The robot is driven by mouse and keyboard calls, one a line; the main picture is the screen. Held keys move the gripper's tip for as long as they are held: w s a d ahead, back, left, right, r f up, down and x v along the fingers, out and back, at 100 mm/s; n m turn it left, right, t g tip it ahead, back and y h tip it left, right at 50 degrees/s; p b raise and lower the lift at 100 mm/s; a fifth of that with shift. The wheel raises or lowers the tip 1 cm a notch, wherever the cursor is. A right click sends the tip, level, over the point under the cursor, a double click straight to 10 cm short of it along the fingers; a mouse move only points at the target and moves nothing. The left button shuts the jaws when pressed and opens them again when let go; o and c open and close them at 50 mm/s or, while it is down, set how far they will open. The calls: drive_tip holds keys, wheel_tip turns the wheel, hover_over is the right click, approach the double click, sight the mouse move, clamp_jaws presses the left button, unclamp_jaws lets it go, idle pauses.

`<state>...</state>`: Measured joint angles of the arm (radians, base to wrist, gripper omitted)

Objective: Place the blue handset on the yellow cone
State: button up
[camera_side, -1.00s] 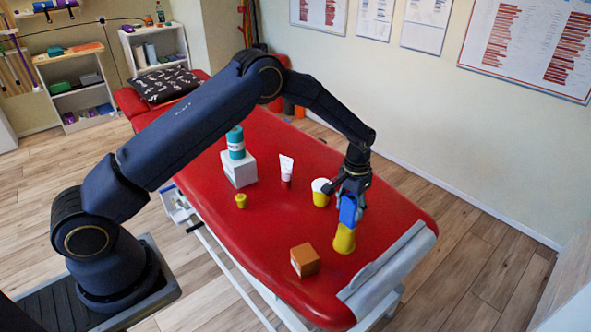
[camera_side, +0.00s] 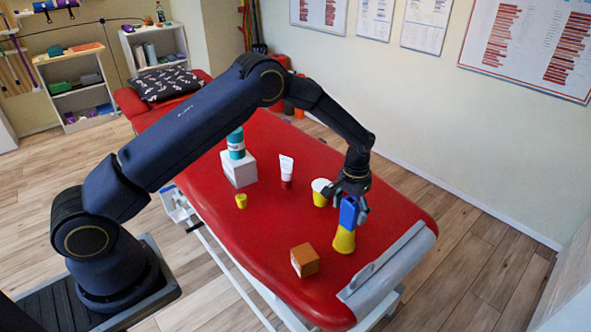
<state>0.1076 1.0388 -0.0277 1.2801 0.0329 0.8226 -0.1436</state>
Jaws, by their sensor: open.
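The blue handset (camera_side: 348,213) stands roughly upright on top of the yellow cone (camera_side: 344,240), its lower end touching the cone's top. The cone stands on the red treatment table (camera_side: 270,245) near its front right end. My gripper (camera_side: 351,197) is open around the upper end of the handset, with its fingers pointing down. The fingers hide part of the handset's top, and I cannot tell whether they touch it.
A white-and-yellow cup (camera_side: 320,192) stands close to the left of my gripper. An orange-brown box (camera_side: 304,260), a small yellow item (camera_side: 241,201), a white tube (camera_side: 286,170) and a white box (camera_side: 239,170) with a teal container (camera_side: 236,143) on it also stand on the table.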

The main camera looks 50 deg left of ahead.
wheel_tip(320, 180, up, 15)
drive_tip(key=s+a+r+t, duration=0.3)
drive_tip(key=s+a+r, duration=0.1)
drive_tip(key=s+r, duration=0.95)
drive_tip(key=s+a+r+t, duration=0.1)
drive_tip(key=s+a+t, duration=0.1)
drive_tip(key=s, duration=1.7)
drive_tip(key=shift+a+t, duration=0.25)
drive_tip(key=shift+t, duration=0.05)
